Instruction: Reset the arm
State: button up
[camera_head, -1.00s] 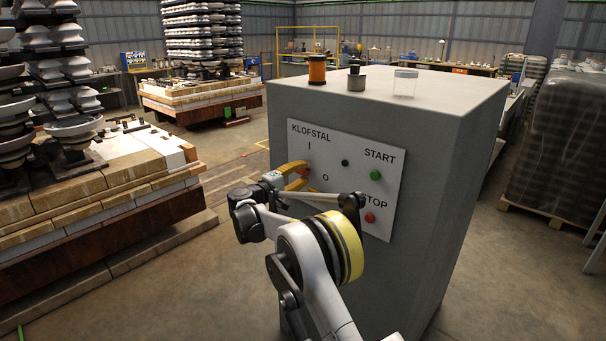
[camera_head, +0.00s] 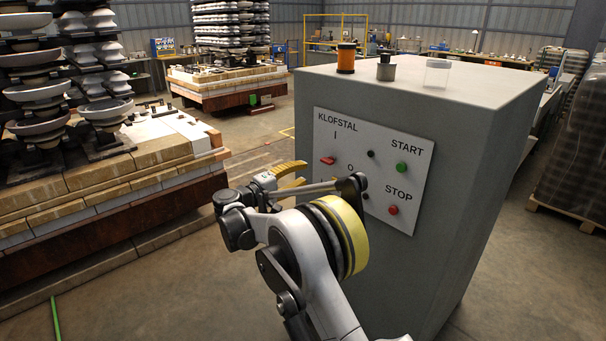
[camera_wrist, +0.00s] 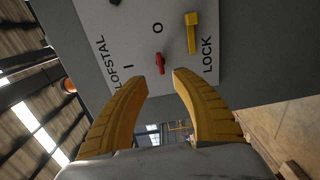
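My gripper (camera_head: 304,172) has yellow fingers and is held just left of the grey cabinet's control panel (camera_head: 410,172). In the wrist view my gripper (camera_wrist: 162,80) has its fingertips apart with nothing between them. A red switch (camera_head: 327,160) marked I and O stands on the panel; in the wrist view the red switch (camera_wrist: 160,63) is just beyond the fingertips, apart from them. A yellow lock piece (camera_wrist: 192,33) is beside the word LOCK. My arm hides the panel's lower left part in the head view.
The panel has a green START button (camera_head: 402,167) and a red STOP button (camera_head: 393,210). An orange spool (camera_head: 346,58), a dark-topped weight (camera_head: 386,68) and a clear jar (camera_head: 437,74) stand on the cabinet (camera_head: 480,85). A loaded kiln car (camera_head: 120,195) stands left, with open floor between.

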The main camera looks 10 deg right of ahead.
jog(key=shift+d, duration=0.1)
jog(key=s+d+r+m+g+y, duration=0.1)
jog(key=s+d+r+g+y, duration=0.2)
jog(key=s+d, duration=0.55)
jog(key=s+d+r+m+g+y, duration=0.1)
jog(key=s+d+r+m+y, duration=0.25)
jog(key=s, duration=0.85)
jog(key=s+a+f+m+y, duration=0.1)
jog(key=s+f+y, duration=0.3)
jog(key=s, duration=0.9)
jog(key=s+a+f+m+y, duration=0.1)
jog(key=s+f+y, duration=0.3)
jog(key=s, duration=0.9)
jog(key=shift+s+a+f+t, duration=0.15)
jog(key=shift+a+f+t, duration=0.15)
jog(key=shift+a, duration=0.1)
jog(key=shift+m, duration=0.25)
